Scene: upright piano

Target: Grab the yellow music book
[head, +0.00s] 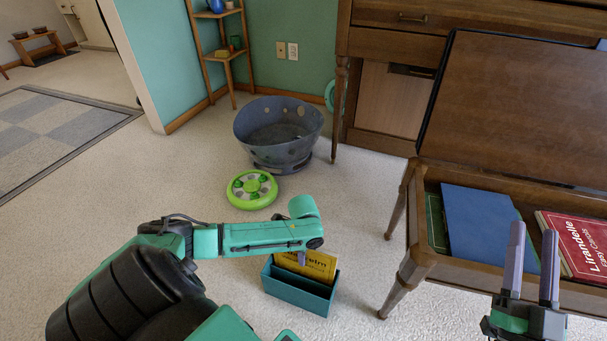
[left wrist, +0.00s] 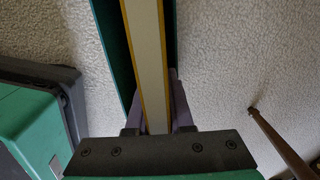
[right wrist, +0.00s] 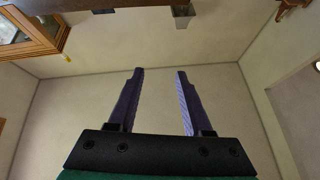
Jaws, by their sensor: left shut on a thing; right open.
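The yellow music book (head: 311,264) stands upright in a teal holder (head: 297,290) on the carpet. My left gripper (head: 303,258) reaches down over the holder and is shut on the book's upper edge; my arm hides part of the book in the head view. In the left wrist view the book (left wrist: 147,60) runs edge-on between the two fingers, with the teal holder walls (left wrist: 107,30) on both sides. My right gripper (head: 533,262) is open and empty, fingers pointing up, in front of the piano bench. It also shows open in the right wrist view (right wrist: 158,75).
The open piano bench (head: 430,262) at right holds a blue book (head: 485,225), a green book (head: 436,222) and a red book (head: 580,245). A grey tub (head: 278,160) and a green round toy (head: 251,190) lie behind the holder. Carpet to the left is clear.

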